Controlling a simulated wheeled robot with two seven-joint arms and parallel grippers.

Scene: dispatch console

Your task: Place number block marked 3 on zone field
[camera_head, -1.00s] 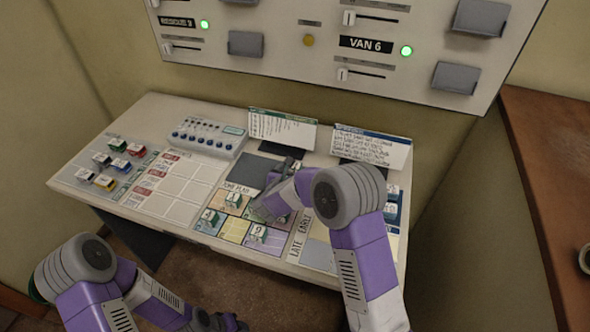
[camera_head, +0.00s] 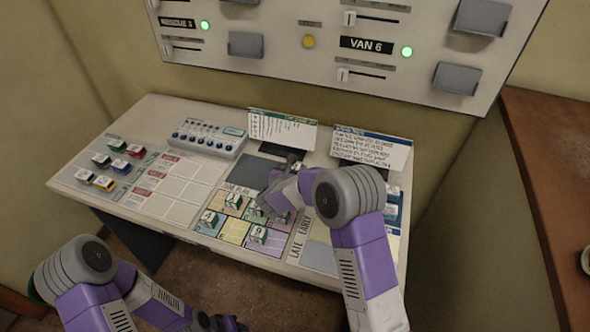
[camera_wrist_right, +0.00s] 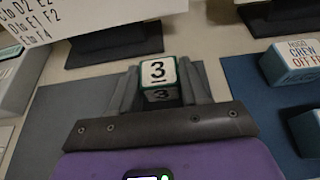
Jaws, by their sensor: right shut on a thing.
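The number block marked 3 (camera_wrist_right: 158,80) is a white cube with green edges. In the right wrist view it sits between the two fingers of my right gripper (camera_wrist_right: 160,88), which is shut on it, above a grey mat. In the head view my right gripper (camera_head: 291,163) is at the back of the desk, below the left paper card. The zone plan (camera_head: 232,232) has coloured fields with several number blocks on it, including one at its front (camera_head: 258,235). My right forearm hides part of its right side. My left gripper (camera_head: 228,323) is at the bottom edge, its jaws unclear.
Two paper cards (camera_head: 283,130) (camera_head: 371,148) stand at the back. A switch box (camera_head: 208,138) and coloured blocks (camera_head: 104,183) are to the left. Blue-sided blocks (camera_wrist_right: 291,62) lie on a blue mat in the wrist view. The grey mat (camera_head: 254,172) has free room.

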